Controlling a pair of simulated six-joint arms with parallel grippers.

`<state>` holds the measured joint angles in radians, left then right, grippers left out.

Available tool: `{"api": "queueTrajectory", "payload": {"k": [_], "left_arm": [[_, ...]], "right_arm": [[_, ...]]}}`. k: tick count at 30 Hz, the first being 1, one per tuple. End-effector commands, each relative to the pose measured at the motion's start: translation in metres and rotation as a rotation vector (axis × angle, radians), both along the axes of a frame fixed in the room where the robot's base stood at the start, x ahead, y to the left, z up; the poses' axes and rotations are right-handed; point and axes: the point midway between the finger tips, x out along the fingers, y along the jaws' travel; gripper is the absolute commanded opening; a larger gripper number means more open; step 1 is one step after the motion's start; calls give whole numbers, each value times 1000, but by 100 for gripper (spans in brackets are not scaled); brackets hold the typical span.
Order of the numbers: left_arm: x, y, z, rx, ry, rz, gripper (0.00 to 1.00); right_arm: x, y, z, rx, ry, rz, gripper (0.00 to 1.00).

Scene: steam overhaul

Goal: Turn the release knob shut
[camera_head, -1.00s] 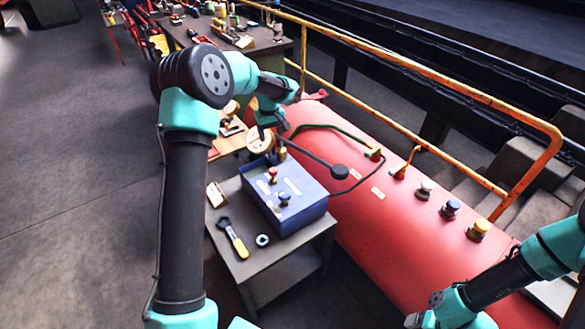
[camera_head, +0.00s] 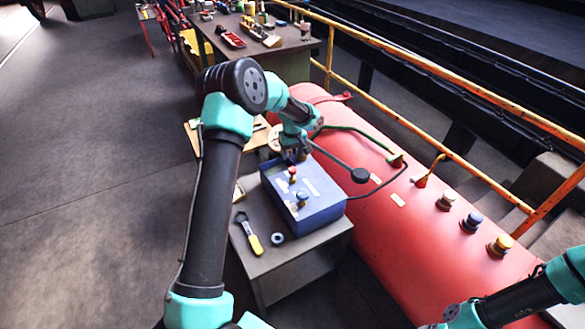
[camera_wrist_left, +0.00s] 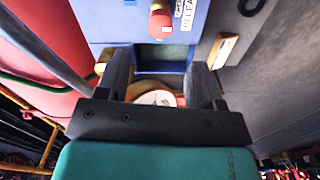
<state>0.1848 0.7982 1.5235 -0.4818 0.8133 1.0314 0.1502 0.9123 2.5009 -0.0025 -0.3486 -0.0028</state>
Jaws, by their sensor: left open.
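The blue control box (camera_head: 322,205) stands on a small grey table. A red knob (camera_head: 292,173) with a brass-coloured base is on its top toward the far side, and a blue knob (camera_head: 302,197) is nearer. In the left wrist view the red knob (camera_wrist_left: 160,22) sits beside a white label reading "RELEA", partly cut off. My left gripper (camera_head: 299,154) is at the far edge of the box, close to the red knob. In the left wrist view its open, empty fingers (camera_wrist_left: 162,68) point toward the red knob, which lies just beyond the fingertips. My right gripper is out of view.
A yellow-handled wrench (camera_head: 249,233) and a ring (camera_head: 278,239) lie on the grey table (camera_head: 290,258). A round gauge (camera_head: 274,138) is partly hidden behind my left gripper. A red tank (camera_head: 400,230) with several knobs and a yellow railing (camera_head: 440,140) stand right of the box.

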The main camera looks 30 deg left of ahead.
Motion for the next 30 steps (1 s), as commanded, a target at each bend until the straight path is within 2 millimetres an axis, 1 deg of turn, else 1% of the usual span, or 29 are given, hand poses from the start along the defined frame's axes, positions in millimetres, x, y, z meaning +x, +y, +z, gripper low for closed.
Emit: {"api": "queueTrajectory", "payload": {"k": [1, 3, 9, 12, 15, 19, 26, 30], "left_arm": [[-1, 0, -10, 0, 3, 1, 61], [-1, 0, -23, 0, 4, 1, 61], [-1, 0, -55, 0, 3, 0, 61], [0, 0, -69, 0, 2, 0, 61], [0, 1, -77, 0, 1, 2, 61], [0, 0, -82, 0, 0, 1, 61], [0, 0, -82, 0, 0, 1, 61], [0, 0, -82, 0, 0, 1, 50]], "right_arm": [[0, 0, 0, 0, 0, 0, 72], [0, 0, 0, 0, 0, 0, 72], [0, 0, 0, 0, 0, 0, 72], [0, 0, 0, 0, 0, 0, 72], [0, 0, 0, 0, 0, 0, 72], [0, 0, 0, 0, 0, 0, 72], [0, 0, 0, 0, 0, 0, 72], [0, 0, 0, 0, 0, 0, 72]]}}
